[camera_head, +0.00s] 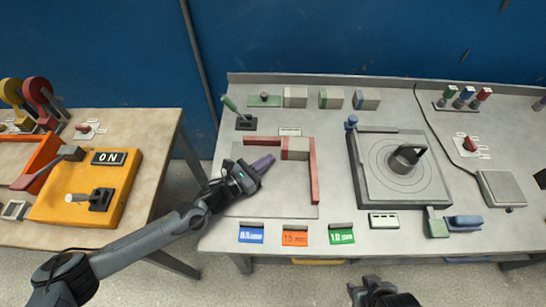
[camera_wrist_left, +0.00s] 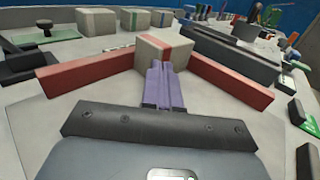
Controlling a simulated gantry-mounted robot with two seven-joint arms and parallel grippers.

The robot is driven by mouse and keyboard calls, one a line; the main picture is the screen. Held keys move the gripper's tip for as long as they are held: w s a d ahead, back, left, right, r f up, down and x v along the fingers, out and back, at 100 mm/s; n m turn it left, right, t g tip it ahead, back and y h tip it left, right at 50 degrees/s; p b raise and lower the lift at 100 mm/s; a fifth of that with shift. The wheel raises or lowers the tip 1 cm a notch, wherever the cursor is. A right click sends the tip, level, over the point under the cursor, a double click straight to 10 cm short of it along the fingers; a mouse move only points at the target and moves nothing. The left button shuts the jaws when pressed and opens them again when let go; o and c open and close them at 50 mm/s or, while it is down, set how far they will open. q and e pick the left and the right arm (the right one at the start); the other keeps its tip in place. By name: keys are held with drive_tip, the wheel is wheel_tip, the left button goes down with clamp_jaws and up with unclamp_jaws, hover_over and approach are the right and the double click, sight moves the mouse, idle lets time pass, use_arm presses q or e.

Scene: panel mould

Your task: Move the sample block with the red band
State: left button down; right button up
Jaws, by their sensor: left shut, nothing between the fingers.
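The beige sample block with the red band (camera_head: 297,149) sits in the far right corner of the red fence (camera_head: 314,172) on a grey plate (camera_head: 290,211). In the left wrist view the block (camera_wrist_left: 172,50) stands straight ahead, where the two red bars meet. My left gripper (camera_head: 268,160) has purple fingers, shut and empty, pointing at the block. In the left wrist view the fingertips (camera_wrist_left: 162,66) overlap the block's near face; I cannot tell whether they touch. My right gripper (camera_head: 372,286) shows only partly at the bottom edge, its jaws unclear.
Several beige blocks (camera_head: 330,99) line the back of the table. A round turntable fixture (camera_head: 405,168) stands to the right. Blue, orange (camera_head: 294,238) and green labels lie in front of the plate. An orange control box (camera_head: 97,180) with levers is on the left table.

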sight(295, 149)
use_arm(q)
drive_tip(key=shift+x, duration=1.35)
use_arm(e)
drive_tip(key=shift+d+f, duration=0.1)
drive_tip(key=shift+f, duration=0.1)
use_arm(q)
drive_tip(key=shift+w, duration=0.1)
use_arm(e)
drive_tip(key=shift+f, duration=0.1)
use_arm(q)
drive_tip(key=shift+w+d+f+b, duration=0.15)
drive_tip(key=shift+d+b, duration=0.1)
drive_tip(key=shift+b, duration=0.3)
drive_tip(key=shift+f, duration=0.1)
drive_tip(key=shift+a, duration=0.15)
use_arm(e)
drive_tip(key=shift+s+a+f, duration=0.3)
drive_tip(key=shift+a+f, duration=0.2)
drive_tip(key=shift+a, duration=0.05)
